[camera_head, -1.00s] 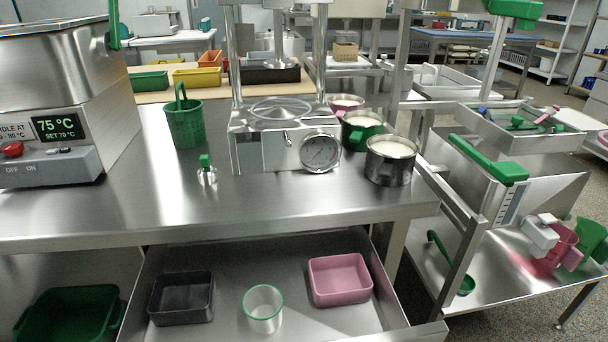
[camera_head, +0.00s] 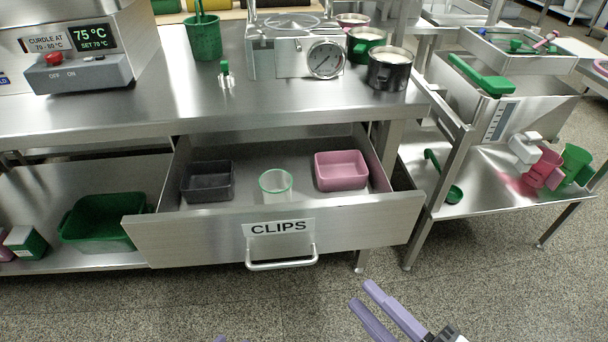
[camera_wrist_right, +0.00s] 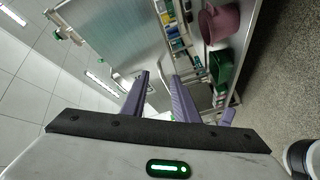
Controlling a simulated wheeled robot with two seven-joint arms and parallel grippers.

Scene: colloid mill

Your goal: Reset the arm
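My right gripper (camera_head: 360,294) comes in at the bottom of the head view, in front of the drawer and over the floor. Its two purple fingers are apart with nothing between them. In the right wrist view the fingers (camera_wrist_right: 160,77) also stand apart and empty. A small purple tip (camera_head: 220,339) at the bottom edge of the head view seems to be my left gripper; the rest is out of frame. The open drawer (camera_head: 160,240) labelled CLIPS is in front of both, its handle (camera_head: 282,264) touched by neither gripper.
The drawer holds a dark box (camera_head: 207,181), a green-rimmed cup (camera_head: 276,186) and a pink box (camera_head: 341,170). Above is the steel table (camera_head: 150,105) with pots and a dial device (camera_head: 325,60). A cart (camera_head: 480,190) stands right. The floor (camera_head: 200,305) in front is clear.

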